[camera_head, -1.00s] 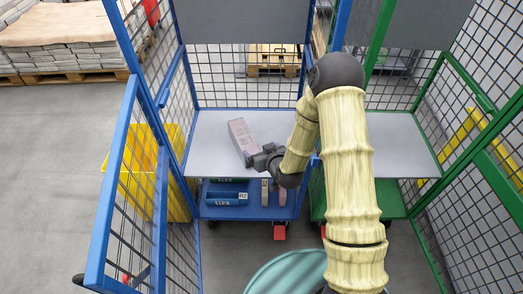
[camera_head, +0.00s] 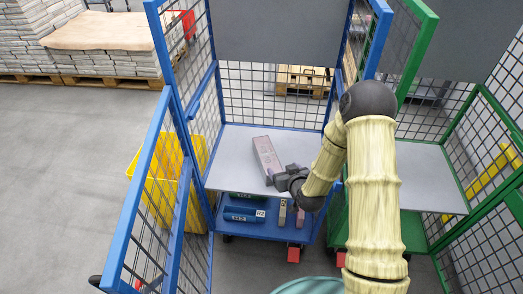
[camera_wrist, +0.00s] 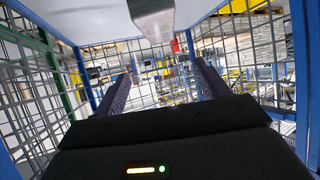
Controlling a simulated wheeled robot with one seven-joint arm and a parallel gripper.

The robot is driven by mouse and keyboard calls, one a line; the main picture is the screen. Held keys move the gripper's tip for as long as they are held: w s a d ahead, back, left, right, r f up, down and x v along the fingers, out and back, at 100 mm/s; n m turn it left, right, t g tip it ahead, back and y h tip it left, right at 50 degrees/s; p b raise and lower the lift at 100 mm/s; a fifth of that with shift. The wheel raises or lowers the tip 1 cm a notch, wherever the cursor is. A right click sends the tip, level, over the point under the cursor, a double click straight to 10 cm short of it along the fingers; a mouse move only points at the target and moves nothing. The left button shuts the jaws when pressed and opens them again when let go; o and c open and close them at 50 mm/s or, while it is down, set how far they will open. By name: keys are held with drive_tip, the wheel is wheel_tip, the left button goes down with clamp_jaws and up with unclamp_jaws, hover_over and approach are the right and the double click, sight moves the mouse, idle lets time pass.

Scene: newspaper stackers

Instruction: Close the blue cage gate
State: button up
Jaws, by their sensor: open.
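The blue cage (camera_head: 161,45) stands in the middle of the head view, its front facing me. Its blue-framed mesh gate (camera_head: 139,175) stands open, swung out toward me on the left side. My gripper (camera_head: 272,178) is over the cage's grey shelf, far to the right of the gate and apart from it. It is open, with nothing between its fingers. A greyish-pink bundle (camera_head: 267,158) lies on the shelf beside the gripper. In the wrist view, both fingers (camera_wrist: 163,85) are spread, and a grey block-like thing (camera_wrist: 152,18) shows above them.
A green cage (camera_head: 420,200) stands close on the right. A yellow crate (camera_head: 162,200) is behind the gate mesh. Blue bins (camera_head: 243,215) sit on the cage's lower deck. Pallets of paper stacks (camera_head: 90,62) stand at the back left. Floor left of the gate is clear.

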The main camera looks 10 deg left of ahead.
drive_tip(key=shift+d+r, duration=0.15)
drive_tip(key=shift+r, duration=0.05)
drive_tip(key=c, duration=0.4)
drive_tip(key=shift+g+h, duration=0.6)
drive_tip(key=shift+g, duration=0.2)
drive_tip(key=d+r, duration=0.1)
drive_tip(key=s+d+r, duration=0.1)
drive_tip(key=r, duration=0.1)
drive_tip(key=shift+s+d+r, duration=0.1)
drive_tip(key=shift+s+d, duration=0.05)
drive_tip(key=shift+d, duration=0.25)
drive_tip(key=c, duration=1)
drive_tip(key=s+d+r+g+h, duration=0.1)
drive_tip(key=s+d+r, duration=0.1)
drive_tip(key=s+d+r+m+g+h, duration=0.1)
drive_tip(key=s+d+r, duration=0.1)
drive_tip(key=shift+s+d+r, duration=0.3)
clamp_jaws()
drive_tip(key=s+d+r+m+g+h, duration=0.1)
drive_tip(key=s+d+r+g, duration=0.1)
drive_tip(key=s, duration=0.6)
drive_tip(key=s+d+r+m+g, duration=0.2)
drive_tip(key=s+d+r+g, duration=0.1)
drive_tip(key=s+r, duration=0.3)
drive_tip(key=shift+s+d+h, duration=0.4)
drive_tip(key=shift+s+d, duration=0.2)
drive_tip(key=shift+s, duration=0.4)
